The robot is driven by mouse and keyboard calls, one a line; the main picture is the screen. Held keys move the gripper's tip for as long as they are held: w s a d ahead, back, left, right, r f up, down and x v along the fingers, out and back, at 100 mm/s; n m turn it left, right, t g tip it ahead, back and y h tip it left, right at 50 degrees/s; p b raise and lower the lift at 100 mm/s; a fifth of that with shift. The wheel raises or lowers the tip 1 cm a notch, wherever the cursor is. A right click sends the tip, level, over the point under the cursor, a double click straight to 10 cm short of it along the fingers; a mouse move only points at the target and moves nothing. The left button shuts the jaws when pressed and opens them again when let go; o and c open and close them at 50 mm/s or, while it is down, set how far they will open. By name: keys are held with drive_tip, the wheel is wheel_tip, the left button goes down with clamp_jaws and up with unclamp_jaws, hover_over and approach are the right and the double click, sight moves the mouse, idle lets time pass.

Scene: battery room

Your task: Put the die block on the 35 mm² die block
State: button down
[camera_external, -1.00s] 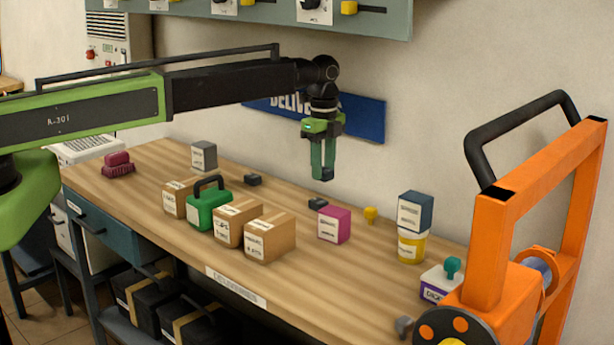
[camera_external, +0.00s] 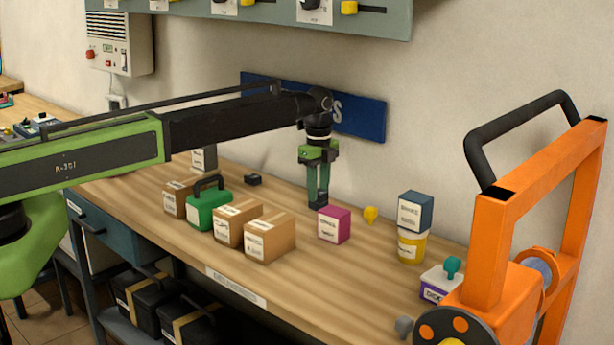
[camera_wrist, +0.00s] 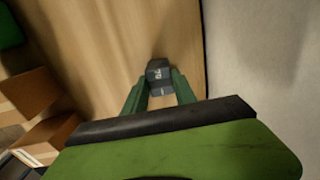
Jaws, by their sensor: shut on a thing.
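My gripper (camera_external: 318,190) points straight down over the workbench, its green fingers closed on a small dark grey die block (camera_wrist: 161,90). A second small dark die block (camera_external: 317,205) is right under the fingertips on the wood, behind and left of the magenta box. From outside the two dark blocks run together, so I cannot tell if the held one touches the lower one. In the wrist view a dark block with pale lettering shows between the fingertips; the lettering is too small to read. Another dark block (camera_external: 253,180) lies farther left on the bench.
The magenta box (camera_external: 334,225) stands close to the gripper's right. A yellow knob-shaped thing (camera_external: 370,215) and a blue box (camera_external: 415,211) on a yellow can (camera_external: 411,247) are farther right. Cardboard boxes (camera_external: 270,238) and a green case (camera_external: 207,210) stand left. The wall is close behind.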

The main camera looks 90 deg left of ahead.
sight(319, 192)
drive_tip(key=shift+f, duration=0.15)
drive_tip(key=c, duration=1)
unclamp_jaws()
drive_tip(key=shift+r, duration=0.2)
wheel_tip(319, 192, up, 12)
drive_tip(key=p, duration=1.2)
drive_tip(key=shift+r, duration=0.15)
